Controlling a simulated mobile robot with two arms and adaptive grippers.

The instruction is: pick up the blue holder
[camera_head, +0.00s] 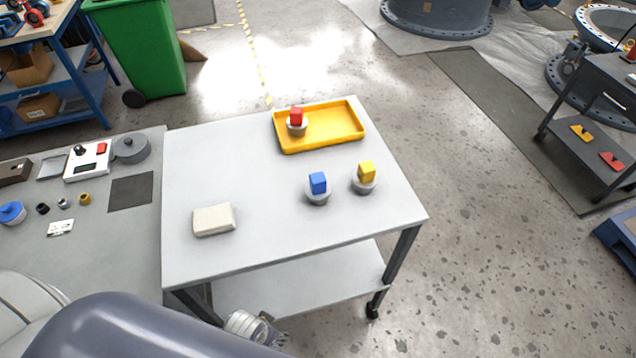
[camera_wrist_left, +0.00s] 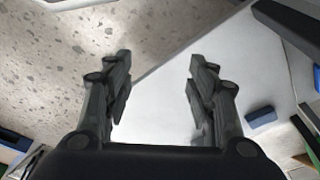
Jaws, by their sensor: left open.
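The blue holder (camera_head: 318,186) is a blue block on a round grey base. It stands upright on the grey table, left of a similar yellow holder (camera_head: 365,176). A red holder (camera_head: 297,120) stands in the yellow tray (camera_head: 348,141) at the back of the table. My left gripper (camera_wrist_left: 160,85) is open, with nothing between its fingers in the left wrist view. In the head view my left arm comes in at the bottom, and its gripper is low by the table's front edge, mostly hidden, well apart from the blue holder. My right gripper is out of view.
A pale block (camera_head: 214,220) lies on the table's (camera_head: 255,180) front left. A side bench (camera_head: 105,235) with small parts adjoins on the left. A lower shelf (camera_head: 300,282) sits under the table. The tabletop's middle is clear.

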